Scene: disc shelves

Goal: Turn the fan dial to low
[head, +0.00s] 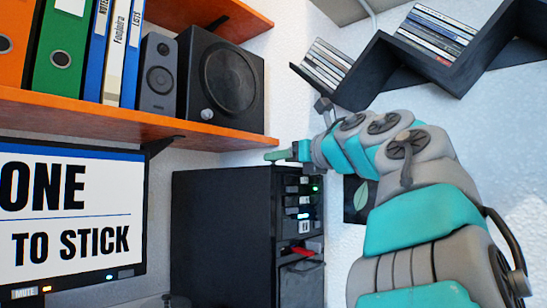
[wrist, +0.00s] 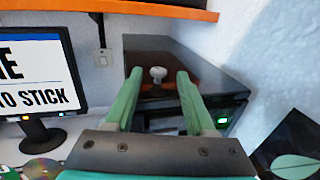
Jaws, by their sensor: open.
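A pale round knob (wrist: 157,75) shows in the wrist view, standing on the dark top of a black computer case (wrist: 165,92). It may be the fan dial; I see no low mark or other labels by it. My gripper (wrist: 158,80) is open, its two green fingers apart, with the knob appearing between their tips. I cannot tell how far off the knob is. In the head view my gripper (head: 286,154) is just above the case (head: 222,235), near its front edge. The case top and the knob are hidden there.
An orange shelf (head: 120,120) with binders and speakers hangs above the case. A monitor (head: 70,220) stands at left. A black zigzag disc shelf (head: 385,62) is on the white wall at upper right. The case front has lit drives and a red item (head: 303,251).

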